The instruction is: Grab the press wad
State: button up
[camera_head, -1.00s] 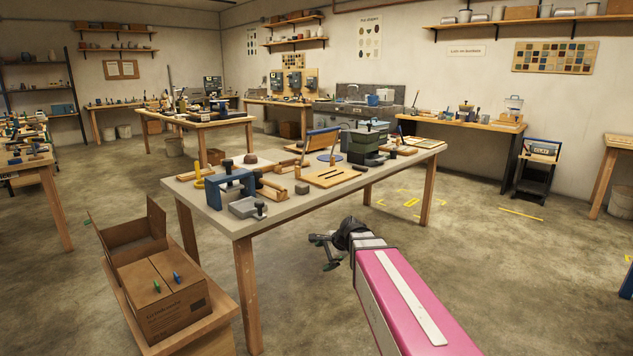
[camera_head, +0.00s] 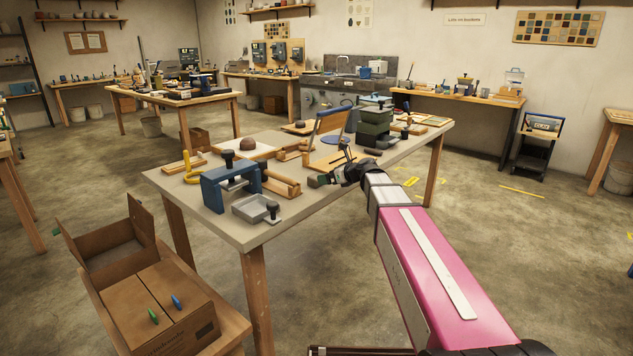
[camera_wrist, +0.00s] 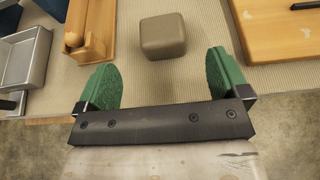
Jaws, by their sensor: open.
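The press wad, as I take it, is a small grey-brown block with rounded edges (camera_wrist: 163,36). In the wrist view it lies on the table's pale cloth-like top, just beyond the fingertips and roughly centred between them. My gripper (camera_wrist: 163,72) is open and empty, with its two green finger pads spread wider than the block. In the head view my gripper (camera_head: 328,177) is over the near edge of the table, and I cannot clearly tell the block from the fingers there.
A wooden piece with a roller (camera_wrist: 90,30) lies left of the block, and a grey metal tray (camera_wrist: 22,48) farther left. A wooden board (camera_wrist: 283,28) lies on the right. The blue press (camera_head: 230,187) stands on the table (camera_head: 222,222). An open carton (camera_head: 165,310) stands at front left.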

aim_at(316, 181)
jog(key=x, duration=0.7)
jog(key=shift+w+a, duration=0.15)
jog(key=shift+w, duration=0.1)
jog(key=shift+c, duration=0.3)
jog(key=c, duration=1.1)
